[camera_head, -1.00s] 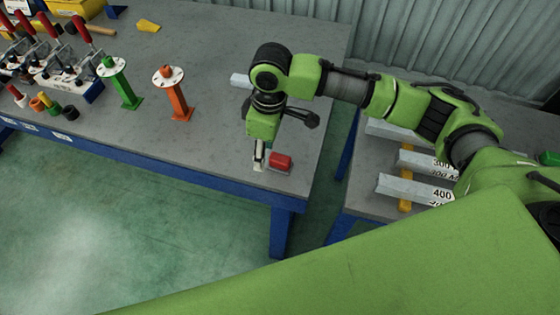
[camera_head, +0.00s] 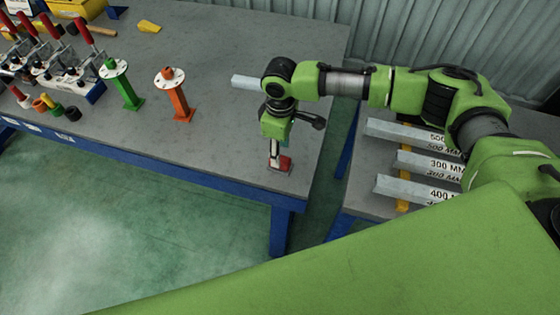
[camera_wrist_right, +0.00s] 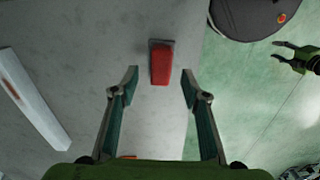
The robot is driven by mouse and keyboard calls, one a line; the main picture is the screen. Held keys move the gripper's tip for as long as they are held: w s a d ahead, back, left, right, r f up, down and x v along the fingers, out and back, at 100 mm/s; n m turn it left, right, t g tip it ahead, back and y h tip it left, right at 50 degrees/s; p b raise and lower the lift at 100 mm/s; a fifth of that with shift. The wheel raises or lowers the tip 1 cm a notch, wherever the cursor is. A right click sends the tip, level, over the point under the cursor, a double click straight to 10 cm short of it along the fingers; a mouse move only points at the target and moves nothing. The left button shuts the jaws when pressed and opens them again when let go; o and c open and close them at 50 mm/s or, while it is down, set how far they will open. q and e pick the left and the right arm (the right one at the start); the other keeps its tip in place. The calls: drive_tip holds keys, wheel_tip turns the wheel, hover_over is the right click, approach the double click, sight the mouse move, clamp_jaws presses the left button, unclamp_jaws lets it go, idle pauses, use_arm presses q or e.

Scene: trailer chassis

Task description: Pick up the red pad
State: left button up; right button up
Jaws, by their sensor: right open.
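The red pad (camera_head: 286,163) lies on the grey table (camera_head: 220,150) near its right front corner. In the right wrist view the red pad (camera_wrist_right: 161,66) has a grey edge and lies ahead of the fingertips, roughly centred between them. My right gripper (camera_head: 275,165) points down at the pad in the head view and partly hides it. In the right wrist view my right gripper (camera_wrist_right: 160,82) is open, with one finger on each side of the gap and nothing between them. My left gripper is not in the head view.
A metal bar (camera_head: 246,82) lies behind my gripper. An orange stand (camera_head: 178,95) and a green stand (camera_head: 126,85) stand to the left. Toggle clamps (camera_head: 60,70) are farther left. A side table at the right holds labelled bars (camera_head: 405,160). The table's edge is close to the pad.

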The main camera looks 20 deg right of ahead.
sight(286, 166)
wheel_tip(286, 166, down, 4)
drive_tip(key=shift+s+a+r+p, duration=0.1)
drive_tip(key=shift+r+p, duration=0.05)
drive_tip(key=shift+p, duration=0.45)
drive_tip(key=shift+f, duration=0.45)
clamp_jaws()
drive_tip(key=shift+r, duration=0.2)
